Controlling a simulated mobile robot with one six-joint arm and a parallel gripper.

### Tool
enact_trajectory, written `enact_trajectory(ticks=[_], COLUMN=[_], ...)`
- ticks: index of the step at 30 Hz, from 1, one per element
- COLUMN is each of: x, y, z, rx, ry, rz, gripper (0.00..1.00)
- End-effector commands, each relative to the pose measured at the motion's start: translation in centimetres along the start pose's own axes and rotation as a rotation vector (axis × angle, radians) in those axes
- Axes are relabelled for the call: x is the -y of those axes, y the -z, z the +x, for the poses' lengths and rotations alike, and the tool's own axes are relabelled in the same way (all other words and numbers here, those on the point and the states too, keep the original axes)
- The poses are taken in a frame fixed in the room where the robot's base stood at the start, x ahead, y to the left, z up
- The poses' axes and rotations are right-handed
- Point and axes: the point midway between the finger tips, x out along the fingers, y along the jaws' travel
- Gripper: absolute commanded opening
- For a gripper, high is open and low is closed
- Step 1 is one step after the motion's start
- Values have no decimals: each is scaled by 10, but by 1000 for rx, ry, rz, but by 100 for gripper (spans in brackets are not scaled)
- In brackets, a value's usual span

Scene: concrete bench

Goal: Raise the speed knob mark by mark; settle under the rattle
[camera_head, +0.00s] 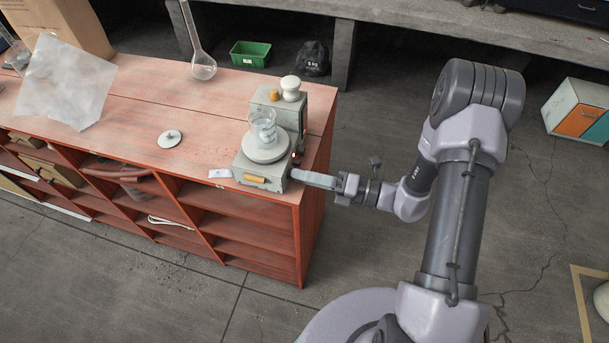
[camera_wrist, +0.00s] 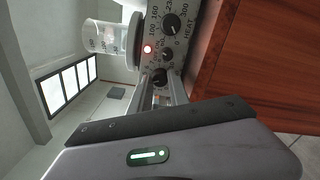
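A grey stirrer hotplate (camera_head: 245,165) stands at the right end of the red-brown bench. A clear beaker (camera_head: 262,127) stands on its round plate; the beaker also shows in the wrist view (camera_wrist: 103,36). My gripper (camera_wrist: 160,84) has one finger on each side of that nearest knob. Whether the fingers touch it is unclear. In the head view my gripper (camera_head: 294,174) reaches the panel side.
A white-capped object (camera_head: 291,88) stands behind the hotplate. A small round disc (camera_head: 169,138) and a white label (camera_head: 220,173) lie on the bench (camera_head: 130,110). Open floor lies right of the bench.

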Motion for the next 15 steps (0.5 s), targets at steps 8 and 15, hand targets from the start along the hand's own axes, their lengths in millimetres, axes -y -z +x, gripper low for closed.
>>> enact_trajectory(ticks=[8,15], x=[-3,-5], y=[-1,-2], z=[0,0], rx=[0,-1], ry=[0,0], rz=[41,376], gripper=[0,0])
